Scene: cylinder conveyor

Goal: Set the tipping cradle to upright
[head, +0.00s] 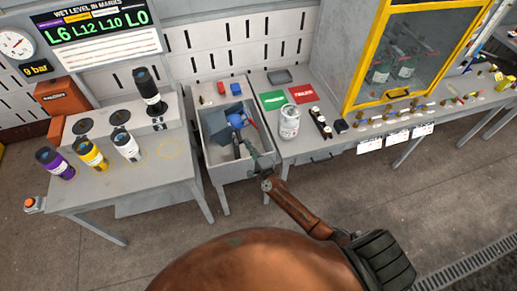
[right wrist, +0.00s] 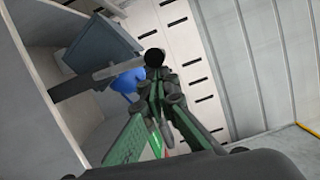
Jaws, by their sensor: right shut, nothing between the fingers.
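The tipping cradle looks to be the grey-blue and bright blue piece (head: 237,119) in the recessed grey bay at the middle of the head view. It also shows in the right wrist view as a blue-grey box shape (right wrist: 104,38), tilted in the picture, with a bright blue part below it. A grey bar with a round dark end (right wrist: 154,57) runs across in front of it. My right gripper (head: 257,160) reaches into the front right of the bay. In the right wrist view its fingers (right wrist: 163,85) are together and empty, close to the bar's end; contact cannot be told. My left gripper is not in view.
The bay's grey walls (head: 206,150) surround the cradle closely. Left stands a table with purple, yellow, white and black cylinders (head: 150,90). Right is a bench with a white canister (head: 289,122), green and red pads and small parts. A yellow-framed cabinet (head: 405,50) stands behind.

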